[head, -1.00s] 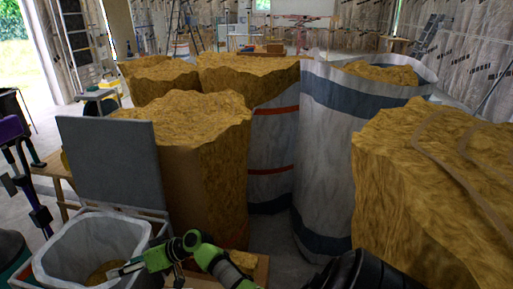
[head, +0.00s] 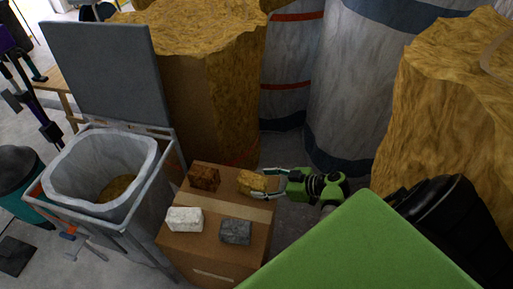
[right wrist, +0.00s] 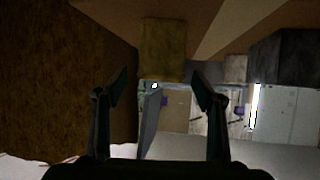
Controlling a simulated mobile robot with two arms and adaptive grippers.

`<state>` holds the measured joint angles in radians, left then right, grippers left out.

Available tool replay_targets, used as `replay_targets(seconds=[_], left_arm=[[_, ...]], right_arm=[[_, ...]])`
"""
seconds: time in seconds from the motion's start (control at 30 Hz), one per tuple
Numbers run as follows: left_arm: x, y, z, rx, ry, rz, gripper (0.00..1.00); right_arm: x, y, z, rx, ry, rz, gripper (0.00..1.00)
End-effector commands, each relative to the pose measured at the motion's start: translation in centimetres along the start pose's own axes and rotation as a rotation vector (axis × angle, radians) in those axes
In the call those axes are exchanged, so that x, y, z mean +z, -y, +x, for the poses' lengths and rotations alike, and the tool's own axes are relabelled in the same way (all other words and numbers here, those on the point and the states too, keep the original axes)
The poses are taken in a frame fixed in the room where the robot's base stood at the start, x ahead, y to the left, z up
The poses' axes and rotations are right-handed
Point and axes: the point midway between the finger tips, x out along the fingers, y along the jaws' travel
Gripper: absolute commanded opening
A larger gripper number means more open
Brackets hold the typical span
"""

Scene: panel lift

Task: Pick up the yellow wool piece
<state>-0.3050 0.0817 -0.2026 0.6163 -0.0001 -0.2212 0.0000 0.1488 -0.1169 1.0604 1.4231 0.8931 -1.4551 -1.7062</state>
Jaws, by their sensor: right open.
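The yellow wool piece (head: 248,183) is a small block on the far right part of the cardboard box top (head: 228,208). My right gripper (head: 266,184) comes from the right, with its fingertips close to the wool's right side. In the right wrist view the same yellow piece (right wrist: 161,48) lies ahead, centred across the gap between the spread fingers (right wrist: 160,88). The gripper is open and holds nothing. I cannot tell whether the fingertips touch the wool.
Brown (head: 204,178), white (head: 184,219) and grey (head: 236,232) blocks share the box top. A lined bin (head: 70,150) with a raised grey lid (head: 100,75) stands left. Large wool rolls and wrapped bales (head: 365,80) crowd behind and right.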

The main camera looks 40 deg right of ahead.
Motion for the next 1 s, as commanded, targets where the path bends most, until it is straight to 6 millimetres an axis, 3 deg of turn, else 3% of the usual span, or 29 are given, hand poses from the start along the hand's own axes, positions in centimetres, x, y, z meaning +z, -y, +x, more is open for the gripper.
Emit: replay_targets(seconds=[0.1, 0.3, 0.63, 0.77, 1.0], left_arm=[[0.8, 0.2, -0.4, -0.002, 0.012, 0.0, 0.4], [0.2, 0.3, -0.6, -0.003, 0.004, -0.002, 0.4], [-1.6, 0.1, -0.6, -0.002, -0.023, -0.004, 0.4], [-1.5, -0.1, -0.6, 0.001, -0.021, -0.005, 0.4], [-0.9, -0.1, -0.6, 0.002, -0.013, -0.005, 0.4]], right_arm=[[-0.3, 0.1, 1.5, -0.001, -0.003, 0.003, 0.63], [-0.2, 0.1, 4.5, 0.0, -0.002, 0.003, 0.63], [-0.1, 0.1, 5.2, 0.002, 0.002, 0.002, 0.63], [-0.1, 0.1, 5.2, 0.002, 0.002, 0.002, 0.3], [-0.1, 0.1, 5.2, 0.001, 0.002, 0.002, 0.3]])
